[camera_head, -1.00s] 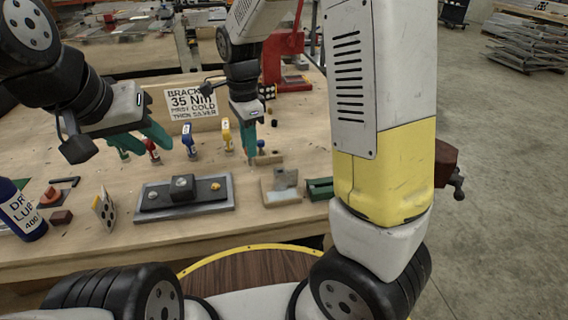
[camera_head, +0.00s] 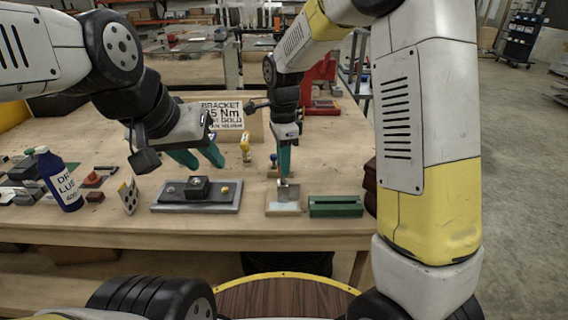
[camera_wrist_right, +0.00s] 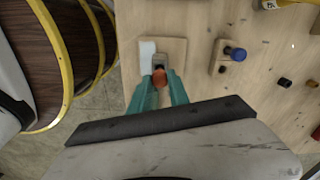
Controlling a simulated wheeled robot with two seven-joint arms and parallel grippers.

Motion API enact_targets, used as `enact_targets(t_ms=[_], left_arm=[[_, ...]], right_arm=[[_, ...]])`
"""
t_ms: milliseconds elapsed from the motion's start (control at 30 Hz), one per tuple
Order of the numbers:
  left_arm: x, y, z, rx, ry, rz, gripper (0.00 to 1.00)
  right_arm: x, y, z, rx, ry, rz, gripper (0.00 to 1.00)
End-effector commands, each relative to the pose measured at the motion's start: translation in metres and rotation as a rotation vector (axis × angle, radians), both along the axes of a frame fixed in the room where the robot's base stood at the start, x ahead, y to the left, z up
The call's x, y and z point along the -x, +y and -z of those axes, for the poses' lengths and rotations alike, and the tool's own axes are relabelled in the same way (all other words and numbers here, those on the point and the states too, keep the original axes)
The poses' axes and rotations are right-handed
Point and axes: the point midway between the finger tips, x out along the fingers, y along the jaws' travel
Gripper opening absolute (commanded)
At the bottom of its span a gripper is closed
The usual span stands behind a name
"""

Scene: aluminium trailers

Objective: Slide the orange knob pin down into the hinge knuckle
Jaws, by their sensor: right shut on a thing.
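The orange knob pin (camera_wrist_right: 159,84) is between the teal fingertips of my right gripper (camera_wrist_right: 159,90), which is shut on it. The grey hinge knuckle (camera_wrist_right: 161,62) is at the fingertips in the right wrist view, on a wooden block with a pale plate. In the head view my right gripper (camera_head: 284,174) is upright over the back of this hinge block (camera_head: 284,208). The knob's shank is hidden, so I cannot tell whether it is inside the knuckle. My left gripper (camera_head: 198,158) is open and empty above the bench, left of it.
A blue knob (camera_wrist_right: 235,53) stands on a small wooden block beside the hinge. A green channel (camera_head: 336,206) lies right of the hinge block, and a grey plate (camera_head: 190,208) lies left. A yellow-topped item (camera_head: 245,148) and a sign (camera_head: 222,114) stand behind.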

Motion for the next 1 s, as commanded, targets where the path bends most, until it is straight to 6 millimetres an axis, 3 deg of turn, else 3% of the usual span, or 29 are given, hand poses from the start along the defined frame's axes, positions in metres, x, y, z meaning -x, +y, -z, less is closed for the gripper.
enact_targets(t_ms=[200,567,600,700,1000], left_arm=[[0.000,0.000,0.000,0.000,0.000,0.000,0.36],[0.000,0.000,0.000,0.000,0.000,0.000,0.36],[0.000,0.000,0.000,0.000,0.000,0.000,0.36],[0.000,0.000,0.000,0.000,0.000,0.000,0.36],[0.000,0.000,0.000,0.000,0.000,0.000,0.36]], right_arm=[[0.001,-0.001,0.030,0.001,0.005,0.001,0.00],[0.001,0.000,0.035,0.001,0.002,0.000,0.00],[0.000,0.000,0.035,0.000,0.001,0.000,0.26],[0.000,0.000,0.035,0.000,0.001,0.000,0.44],[0.000,0.000,0.034,0.000,0.001,0.000,0.44]])
